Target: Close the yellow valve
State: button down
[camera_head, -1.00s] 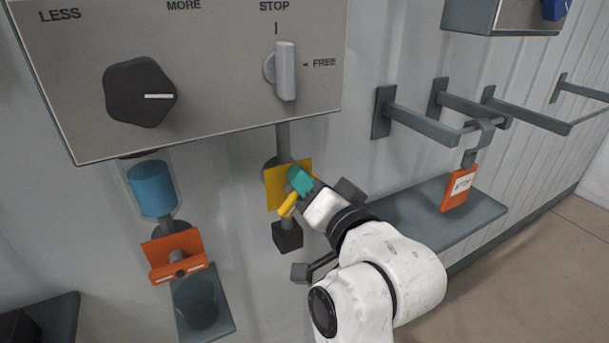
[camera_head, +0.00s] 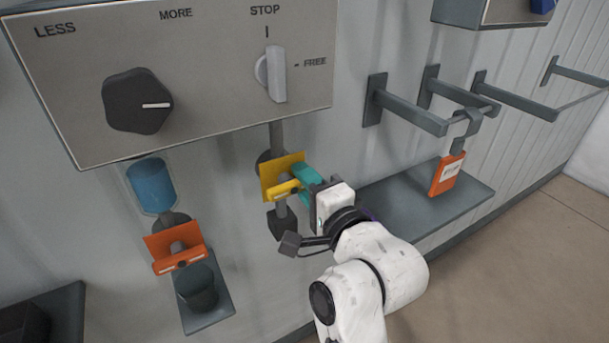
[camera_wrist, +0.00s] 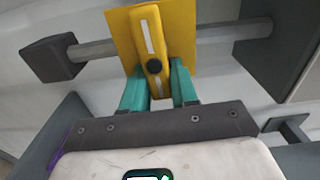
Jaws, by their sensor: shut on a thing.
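The yellow valve has a yellow plate (camera_head: 270,180) on a vertical grey pipe below the control box. Its yellow handle (camera_head: 284,189), with a pale stripe, lies across the pipe, tilted slightly in the head view. In the wrist view, the handle (camera_wrist: 152,45) also runs crosswise to the pipe (camera_wrist: 222,32). My gripper (camera_head: 304,180) reaches the valve from the right. Its teal fingers (camera_wrist: 159,78) are on both sides of the handle's near end, shut on it.
The control box (camera_head: 215,100) with a black knob (camera_head: 137,101) and grey switch (camera_head: 276,75) is above. An orange valve (camera_head: 175,245) is at left, between a blue-filled cylinder (camera_head: 151,186) and a cup (camera_head: 197,292). Rails and a hanging orange tag (camera_head: 446,175) are at right.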

jog(key=shift+d+f+m, duration=0.1)
jog(key=shift+f+m, duration=0.1)
jog(key=shift+m, duration=0.1)
dwell(0.4)
jog(key=c, duration=1)
grip_release()
jog(key=shift+o, duration=0.2)
jog(key=shift+r, duration=0.1)
jog(key=shift+s, duration=0.1)
jog(key=b+v, duration=0.2)
jog(key=v, duration=0.8)
jog(key=shift+s+d, duration=0.25)
